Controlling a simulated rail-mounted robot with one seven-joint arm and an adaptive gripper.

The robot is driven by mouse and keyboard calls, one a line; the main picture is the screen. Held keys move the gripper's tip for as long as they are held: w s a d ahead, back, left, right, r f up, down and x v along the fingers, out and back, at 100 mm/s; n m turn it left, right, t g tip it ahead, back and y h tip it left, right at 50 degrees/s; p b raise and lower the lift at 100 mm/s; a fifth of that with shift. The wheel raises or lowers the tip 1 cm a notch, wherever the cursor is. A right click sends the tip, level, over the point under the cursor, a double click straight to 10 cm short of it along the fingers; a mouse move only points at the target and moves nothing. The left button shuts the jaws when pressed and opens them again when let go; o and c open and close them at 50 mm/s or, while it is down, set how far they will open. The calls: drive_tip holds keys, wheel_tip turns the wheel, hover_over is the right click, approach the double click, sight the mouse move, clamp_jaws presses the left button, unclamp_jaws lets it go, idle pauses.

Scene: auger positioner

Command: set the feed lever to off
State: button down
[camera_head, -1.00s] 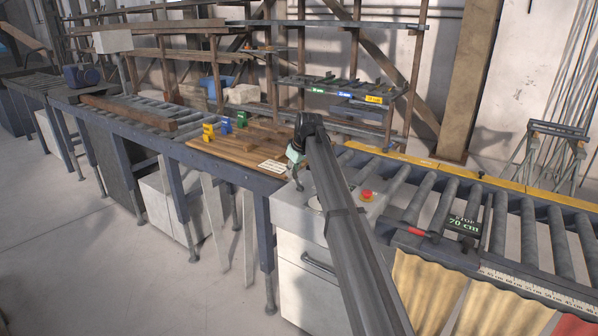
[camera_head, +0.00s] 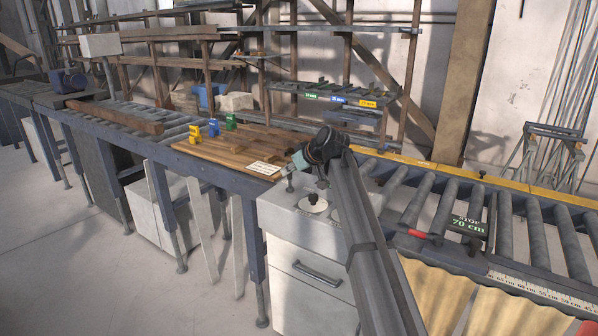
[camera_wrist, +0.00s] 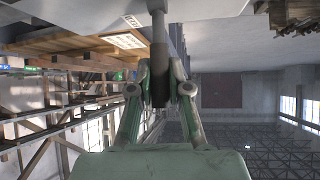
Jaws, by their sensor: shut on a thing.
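The feed lever appears to be the short grey upright (camera_head: 290,184) on top of the white cabinet, in the head view. My gripper (camera_head: 292,171) reaches it from the upper right and meets its top end. In the wrist view my gripper (camera_wrist: 160,92) has its green fingers closed on a grey rod (camera_wrist: 158,35), which runs up to the top edge of the picture. The lever's position markings cannot be read.
A round plate with a dark knob (camera_head: 313,202) sits beside the lever on the white cabinet (camera_head: 305,262). A wooden board (camera_head: 215,152) with yellow, blue and green blocks lies left.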

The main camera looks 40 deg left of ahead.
drive_tip(key=c, duration=1.1)
unclamp_jaws()
drive_tip(key=v, duration=1.2)
drive_tip(key=shift+s+a, duration=0.1)
drive_tip(key=shift+s, duration=0.05)
